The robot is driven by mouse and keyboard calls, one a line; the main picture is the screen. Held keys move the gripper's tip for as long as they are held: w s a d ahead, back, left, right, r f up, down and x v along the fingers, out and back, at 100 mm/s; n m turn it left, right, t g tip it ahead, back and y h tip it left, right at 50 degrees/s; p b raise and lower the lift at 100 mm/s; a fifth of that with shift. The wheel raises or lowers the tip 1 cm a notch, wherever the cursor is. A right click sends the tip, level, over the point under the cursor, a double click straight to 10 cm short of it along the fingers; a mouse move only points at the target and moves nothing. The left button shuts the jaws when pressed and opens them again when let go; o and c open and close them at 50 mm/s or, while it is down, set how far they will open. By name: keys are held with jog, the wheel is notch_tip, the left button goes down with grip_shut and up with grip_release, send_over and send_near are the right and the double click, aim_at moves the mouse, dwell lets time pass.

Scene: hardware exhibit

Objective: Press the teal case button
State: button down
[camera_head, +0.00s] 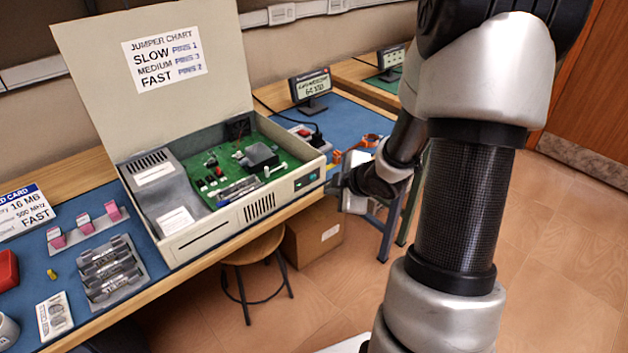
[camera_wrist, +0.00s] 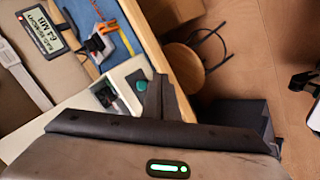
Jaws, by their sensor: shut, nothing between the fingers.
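The open beige computer case (camera_head: 230,222) stands on the workbench with its lid up. Its front panel has a dark teal-marked window (camera_head: 306,181) at the right end. My gripper (camera_head: 335,186) is shut and empty, just in front of the right end of the panel. In the wrist view the dark fingers (camera_wrist: 160,85) are right beside the button. I cannot tell whether they touch it.
Inside the case is a green circuit board (camera_head: 235,165). A small display (camera_head: 311,87) stands on the blue mat behind. Modules (camera_head: 108,266) and pink-topped pieces lie at the left. A round stool (camera_head: 255,246) and cardboard box (camera_head: 313,232) are below the bench edge.

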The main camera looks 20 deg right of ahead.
aim_at(313, 184)
jog(key=shift+w+a, duration=0.2)
jog(key=shift+w, duration=0.35)
jog(key=shift+w+a, duration=0.2)
jog(key=shift+w, duration=0.35)
jog(key=shift+w, duration=0.1)
dwell(1.2)
jog(key=shift+w+a, duration=0.15)
jog(key=shift+w, duration=0.15)
jog(key=shift+w+a, duration=0.15)
jog(key=shift+w, duration=0.25)
dwell(0.8)
jog(key=shift+s, duration=0.1)
jog(key=shift+s+d, duration=0.3)
jog(key=shift+s, duration=0.45)
jog(key=s, duration=0.1)
jog(key=s+d, duration=0.1)
jog(key=s, duration=0.2)
jog(key=shift+s+d+p, duration=0.35)
